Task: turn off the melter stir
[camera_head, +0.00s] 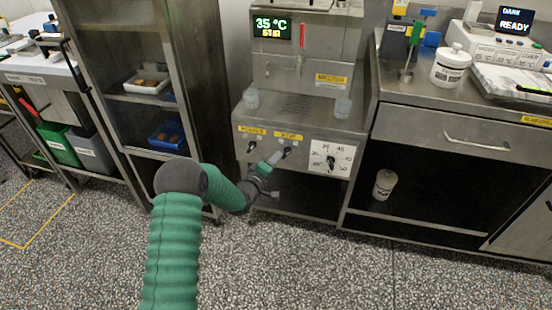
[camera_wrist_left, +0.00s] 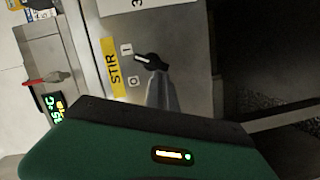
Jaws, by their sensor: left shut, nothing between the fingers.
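The melter (camera_head: 300,70) is a steel machine with a display (camera_head: 271,28) reading 35 °C with a line below it that looks like STIR. The stir knob (camera_head: 287,151) is a small black knob under a yellow label on its front panel. In the left wrist view the stir knob (camera_wrist_left: 151,62) sits beside the STIR label (camera_wrist_left: 114,67), between the I and O marks, its pale pointer end appearing turned toward I. My left gripper (camera_head: 276,157) is shut and empty, its fingertips at or just short of the knob; contact is unclear. My right gripper is not in view.
A similar power knob (camera_head: 252,147) is left of the stir knob, and a numbered dial (camera_head: 331,160) is on the right. A steel rack (camera_head: 150,98) stands left, a steel counter (camera_head: 430,92) right.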

